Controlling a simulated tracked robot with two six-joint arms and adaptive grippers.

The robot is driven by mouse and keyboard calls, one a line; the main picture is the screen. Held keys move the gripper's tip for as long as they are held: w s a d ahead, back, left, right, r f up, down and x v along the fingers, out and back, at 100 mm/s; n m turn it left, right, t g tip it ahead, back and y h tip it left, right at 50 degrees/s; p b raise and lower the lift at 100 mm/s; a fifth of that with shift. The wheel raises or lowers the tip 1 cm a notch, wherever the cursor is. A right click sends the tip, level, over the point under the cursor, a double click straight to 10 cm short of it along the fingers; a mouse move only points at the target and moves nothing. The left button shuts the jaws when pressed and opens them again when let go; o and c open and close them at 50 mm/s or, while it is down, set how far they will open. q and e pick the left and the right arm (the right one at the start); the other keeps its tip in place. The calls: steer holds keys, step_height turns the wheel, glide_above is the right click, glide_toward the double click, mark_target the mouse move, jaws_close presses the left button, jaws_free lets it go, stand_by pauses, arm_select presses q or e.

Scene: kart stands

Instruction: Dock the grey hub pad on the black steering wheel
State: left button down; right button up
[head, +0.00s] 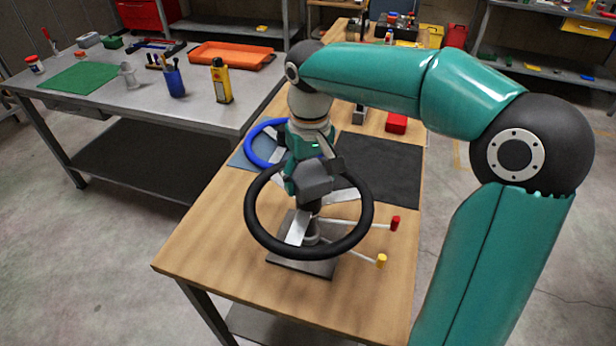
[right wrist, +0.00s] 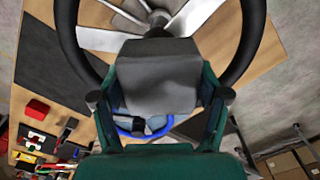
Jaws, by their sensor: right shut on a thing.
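The black steering wheel (head: 365,222) sits tilted on its stand on the wooden table, with silver spokes; its rim also shows at the top of the right wrist view (right wrist: 252,45). My right gripper (head: 312,168) is shut on the grey hub pad (head: 316,188), with one finger on each side of it in the right wrist view (right wrist: 158,75). The pad is over the middle of the wheel and covers part of the hub and spokes in the head view. Whether the pad touches the hub, I cannot tell. My left gripper is out of view.
Levers with a red knob (head: 396,223) and a yellow knob (head: 382,261) stick out right of the stand. Behind is a blue wheel (head: 254,152), partly hidden by my gripper. A dark mat (head: 385,168) lies bare at right. A red box (head: 397,122) stands further back.

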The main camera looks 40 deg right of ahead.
mark_target(309, 173)
stand_by(0.4)
steer(key=shift+f+b, duration=0.4)
steer(key=shift+f, duration=0.2)
stand_by(0.3)
steer(key=o, duration=0.9)
steer(key=shift+r, duration=0.1)
step_height(309, 173, up, 8)
steer(key=p, duration=0.7)
steer(key=shift+r+p, duration=0.15)
steer(key=shift+p, duration=0.15)
steer(key=shift+w+r+p, duration=0.1)
steer(key=shift+r+p, duration=0.35)
steer(key=shift+r, duration=0.9)
